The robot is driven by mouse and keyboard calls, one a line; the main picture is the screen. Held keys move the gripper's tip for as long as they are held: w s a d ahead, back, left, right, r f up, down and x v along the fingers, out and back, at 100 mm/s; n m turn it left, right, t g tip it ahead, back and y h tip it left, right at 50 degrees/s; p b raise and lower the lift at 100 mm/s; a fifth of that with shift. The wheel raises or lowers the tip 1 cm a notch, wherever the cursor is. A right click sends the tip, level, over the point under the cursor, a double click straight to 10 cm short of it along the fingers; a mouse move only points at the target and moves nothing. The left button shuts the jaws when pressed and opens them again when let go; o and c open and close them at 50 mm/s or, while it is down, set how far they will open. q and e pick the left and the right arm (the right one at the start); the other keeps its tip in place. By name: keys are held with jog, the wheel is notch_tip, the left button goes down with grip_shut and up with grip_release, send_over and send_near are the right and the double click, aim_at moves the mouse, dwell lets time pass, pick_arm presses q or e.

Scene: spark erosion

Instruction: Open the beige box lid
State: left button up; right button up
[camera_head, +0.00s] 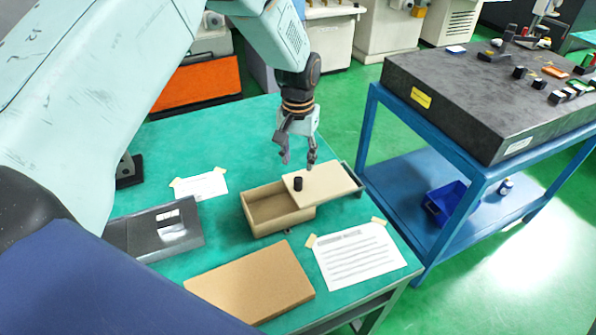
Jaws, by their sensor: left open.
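The beige box (270,222) stands on the green table top. Its lid (328,188) is slid off toward the right, so the left part of the box is uncovered and its inside looks empty. A black knob (298,184) stands up near the lid's left end. My left gripper (299,164) is open, pointing down just above and behind the knob, apart from it. Its fingers hold nothing. My right gripper does not show.
A cardboard-coloured board (252,283) lies in front of the box, with a printed sheet (358,258) at its right. A dark grey case (160,232) and a small note (201,186) lie left. A blue stand with a granite plate (470,90) is at the right.

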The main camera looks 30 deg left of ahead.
pick_arm(q)
jog(key=shift+r, duration=2.05)
